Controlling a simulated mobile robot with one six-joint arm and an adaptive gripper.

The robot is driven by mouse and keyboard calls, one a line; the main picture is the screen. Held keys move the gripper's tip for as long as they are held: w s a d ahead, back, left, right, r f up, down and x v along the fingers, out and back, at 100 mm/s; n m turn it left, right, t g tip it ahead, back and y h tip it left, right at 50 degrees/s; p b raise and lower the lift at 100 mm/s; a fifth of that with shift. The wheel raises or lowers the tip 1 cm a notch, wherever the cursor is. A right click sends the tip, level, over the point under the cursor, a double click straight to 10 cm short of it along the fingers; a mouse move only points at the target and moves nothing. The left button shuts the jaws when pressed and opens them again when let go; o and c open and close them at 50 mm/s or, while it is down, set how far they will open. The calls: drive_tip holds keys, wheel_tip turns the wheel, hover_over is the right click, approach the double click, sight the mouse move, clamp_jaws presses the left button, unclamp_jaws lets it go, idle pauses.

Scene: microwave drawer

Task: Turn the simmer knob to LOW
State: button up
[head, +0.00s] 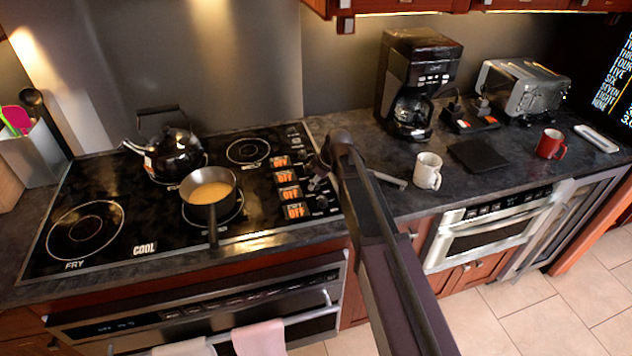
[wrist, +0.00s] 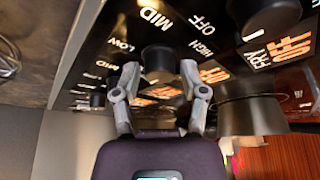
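In the wrist view my gripper (wrist: 160,72) is open, with its two fingers apart on either side of a black knob (wrist: 158,58). Gaps show between the fingers and the knob, and I cannot tell how far the tips reach along it. LOW, MID, OFF and HIGH are printed around the knobs. The knob's own name is not readable, so I cannot tell whether it is the simmer knob. In the head view my gripper (head: 318,170) is at the knob column on the cooktop's right side, partly hidden by my arm. Orange displays (head: 289,193) beside the knobs read OFF.
A saucepan (head: 208,190) of yellow liquid and a kettle (head: 172,152) stand on the black cooktop (head: 150,225). In the wrist view another knob (wrist: 262,16) is at the upper right. A white mug (head: 428,171) and coffee maker (head: 415,85) stand right of my arm.

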clamp_jaws()
drive_tip(key=shift+s+m, duration=0.1)
drive_tip(key=shift+m, duration=0.3)
drive_tip(key=shift+m+t+h, duration=0.3)
drive_tip(key=shift+m+t, duration=0.1)
drive_tip(key=shift+m, duration=0.5)
drive_tip(key=m+t+h, duration=0.1)
drive_tip(key=m, duration=0.3)
drive_tip(key=m+h, duration=0.1)
drive_tip(key=m, duration=0.2)
drive_tip(key=m+h, duration=0.1)
drive_tip(key=m, duration=0.3)
drive_tip(key=shift+a+t+h, duration=0.15)
drive_tip(key=shift+t+h, duration=0.15)
drive_tip(key=shift+h, duration=0.1)
